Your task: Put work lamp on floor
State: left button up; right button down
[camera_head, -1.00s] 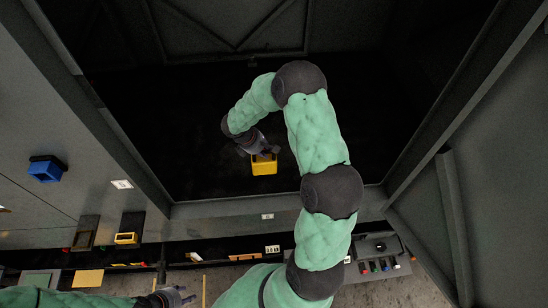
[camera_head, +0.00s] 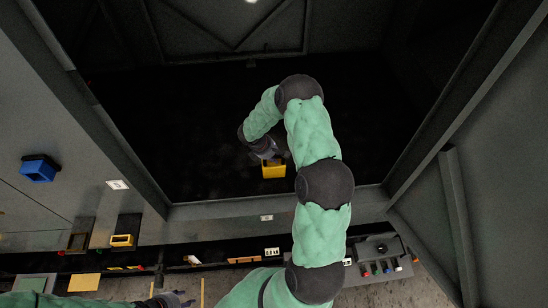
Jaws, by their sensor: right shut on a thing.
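The work lamp appears to be the yellow box-shaped thing (camera_head: 273,171) inside the dark enclosure, near its front edge. My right gripper (camera_head: 270,160) reaches into the enclosure and is shut on its upper part. Whether the lamp touches the dark floor (camera_head: 215,175) below it cannot be told from this angle. My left gripper (camera_head: 180,298) is at the bottom edge of the view, outside the enclosure and away from the lamp. It is small and dark, and its jaws cannot be made out.
The enclosure's front sill (camera_head: 225,208) runs just nearer than the lamp, with side frames left and right. A blue bin-like thing (camera_head: 39,169) and another yellow thing (camera_head: 122,241) are at the left. Small items line a shelf below. The enclosure floor around the lamp looks clear.

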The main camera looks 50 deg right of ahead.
jog(key=c, duration=1.1)
grip_release()
jog(key=p+v, duration=0.2)
jog(key=v, duration=1)
jog(key=shift+a+p, duration=0.1)
jog(key=shift+p, duration=0.2)
